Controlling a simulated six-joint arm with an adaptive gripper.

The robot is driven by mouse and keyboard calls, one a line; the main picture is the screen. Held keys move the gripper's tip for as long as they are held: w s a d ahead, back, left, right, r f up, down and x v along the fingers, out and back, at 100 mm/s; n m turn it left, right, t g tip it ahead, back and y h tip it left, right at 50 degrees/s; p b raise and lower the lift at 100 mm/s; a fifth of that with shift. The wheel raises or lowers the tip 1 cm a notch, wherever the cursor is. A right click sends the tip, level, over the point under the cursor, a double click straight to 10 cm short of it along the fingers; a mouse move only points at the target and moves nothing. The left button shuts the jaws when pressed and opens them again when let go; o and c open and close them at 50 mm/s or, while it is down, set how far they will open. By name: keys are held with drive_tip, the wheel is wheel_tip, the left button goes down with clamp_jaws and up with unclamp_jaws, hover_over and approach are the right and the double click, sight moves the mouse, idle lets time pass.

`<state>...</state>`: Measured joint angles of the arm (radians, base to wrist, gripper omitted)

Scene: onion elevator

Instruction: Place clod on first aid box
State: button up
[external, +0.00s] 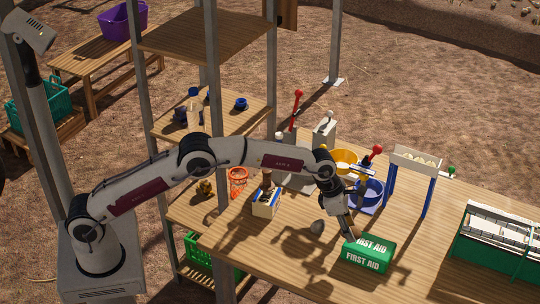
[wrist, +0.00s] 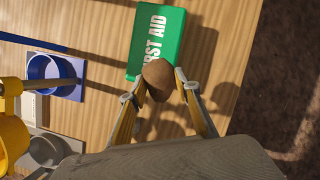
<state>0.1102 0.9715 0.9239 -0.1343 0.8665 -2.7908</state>
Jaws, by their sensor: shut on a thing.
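The clod (wrist: 158,76) is a brown, rounded lump in the wrist view. My gripper (wrist: 163,82) is shut on it, with a fingertip on either side. In the external view my gripper (external: 351,232) points down just beside and above the left end of the green first aid box (external: 369,255); the clod is hard to make out there. The box lies flat on the table with white FIRST AID lettering. It also shows in the wrist view (wrist: 160,22), where the clod overlaps its near edge. I cannot tell whether the clod touches it.
A small grey lump (external: 317,228) shows left of my gripper. A green rack (external: 497,242) is at the right. The wooden table (external: 430,235) is clear between box and rack.

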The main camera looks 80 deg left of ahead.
drive_tip(key=shift+f, duration=1.65)
drive_tip(key=shift+f, duration=0.1)
drive_tip(key=o, duration=1.2)
drive_tip(key=v, duration=1.2)
